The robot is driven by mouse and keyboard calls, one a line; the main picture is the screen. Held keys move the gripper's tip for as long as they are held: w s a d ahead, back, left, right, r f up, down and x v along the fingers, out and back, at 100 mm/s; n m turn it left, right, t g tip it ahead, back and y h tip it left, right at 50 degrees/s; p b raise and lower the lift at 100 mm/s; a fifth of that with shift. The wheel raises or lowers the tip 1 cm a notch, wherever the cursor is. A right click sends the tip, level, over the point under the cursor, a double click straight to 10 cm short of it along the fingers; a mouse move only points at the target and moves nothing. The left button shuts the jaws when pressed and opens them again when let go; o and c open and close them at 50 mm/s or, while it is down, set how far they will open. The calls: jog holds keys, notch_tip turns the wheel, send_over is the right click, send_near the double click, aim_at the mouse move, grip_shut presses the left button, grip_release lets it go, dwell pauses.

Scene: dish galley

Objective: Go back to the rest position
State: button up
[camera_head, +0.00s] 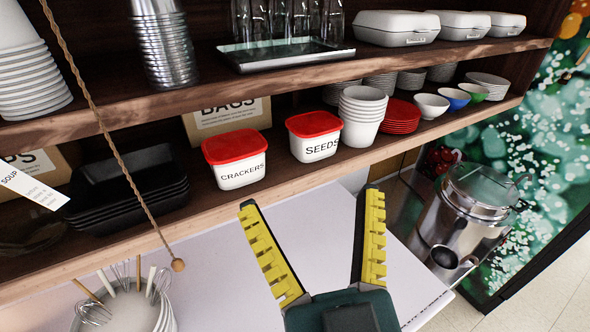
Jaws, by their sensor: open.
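My gripper (317,245) shows at the bottom centre of the head view. Its two yellow ridged fingers are spread wide apart with nothing between them. It is over the white counter (225,262), in front of the lower shelf. The fingertips are a little below the front edge of the shelf in the picture. The distance between them and the shelf is hard to tell.
The lower shelf (260,190) holds a crackers tub (236,172), a seeds tub (318,147), stacked cups (362,116) and bowls. A cord (110,140) hangs at left above a whisk pot (135,312). A metal pot (460,212) stands at right.

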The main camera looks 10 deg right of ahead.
notch_tip(320, 180, up, 3)
jog(key=shift+r+p, duration=0.1)
jog(key=shift+p, duration=0.7)
